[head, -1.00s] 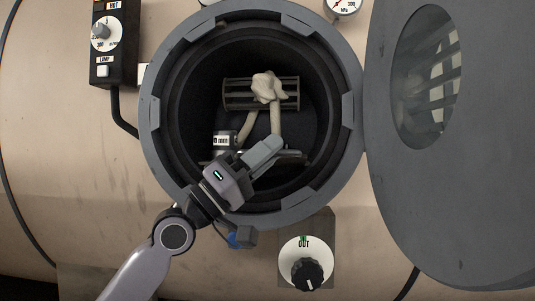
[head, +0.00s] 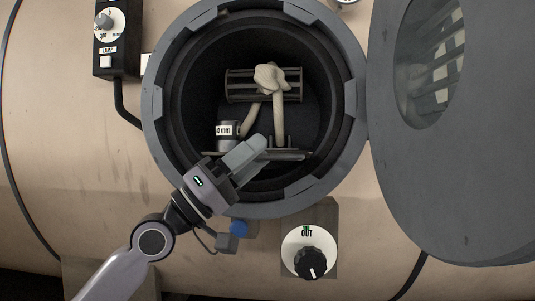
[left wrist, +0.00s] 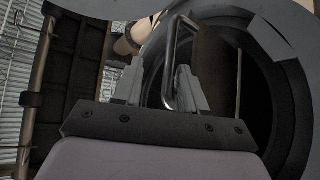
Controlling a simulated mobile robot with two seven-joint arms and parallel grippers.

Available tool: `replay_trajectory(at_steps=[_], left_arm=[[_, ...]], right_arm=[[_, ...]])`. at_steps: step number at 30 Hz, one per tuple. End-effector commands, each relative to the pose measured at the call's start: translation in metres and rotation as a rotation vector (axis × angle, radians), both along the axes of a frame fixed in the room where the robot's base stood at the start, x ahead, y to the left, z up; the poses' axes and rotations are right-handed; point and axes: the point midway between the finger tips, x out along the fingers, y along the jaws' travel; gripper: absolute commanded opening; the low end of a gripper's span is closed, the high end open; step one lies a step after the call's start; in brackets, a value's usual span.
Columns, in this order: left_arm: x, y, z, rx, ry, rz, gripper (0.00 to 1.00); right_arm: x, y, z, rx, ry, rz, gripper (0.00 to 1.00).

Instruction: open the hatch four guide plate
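The round hatch (head: 157,100) stands open in the middle of the head view, its grey door swung to the right. Inside its lower part, a thin plate (head: 290,155), seen nearly edge-on, lies partly behind my left gripper; it looks like the guide plate. My left gripper (head: 247,157) is at the hatch's lower left, its fingers over the opening. In the left wrist view its fingers (left wrist: 158,88) stand apart, with a bent metal handle (left wrist: 170,45) between and beyond them, close to the right finger. Contact cannot be told. My right gripper is not in view.
A slatted reel (head: 235,86) with pale fabric rope (head: 270,77) and a labelled cylinder (head: 227,130) sit inside the hatch. The open door (head: 460,180) fills the right side. An OUT knob (head: 312,262) is below the hatch; a control box (head: 107,45) is upper left.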

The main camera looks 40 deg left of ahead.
Motion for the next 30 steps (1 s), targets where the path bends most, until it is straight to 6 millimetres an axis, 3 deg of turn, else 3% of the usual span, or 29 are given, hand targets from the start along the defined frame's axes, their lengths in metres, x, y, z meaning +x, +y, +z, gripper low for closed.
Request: replay_trajectory(at_steps=[7, 20, 30], left_arm=[[-0.018, 0.012, -0.013, -0.002, -0.014, 0.007, 0.36], [-0.021, 0.014, -0.012, -0.005, -0.015, 0.004, 0.36], [-0.028, 0.023, -0.027, -0.004, -0.013, 0.007, 0.36]], right_arm=[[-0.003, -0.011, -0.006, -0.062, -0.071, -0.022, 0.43], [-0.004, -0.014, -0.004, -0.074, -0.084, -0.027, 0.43], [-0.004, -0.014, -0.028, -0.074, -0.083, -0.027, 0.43]])
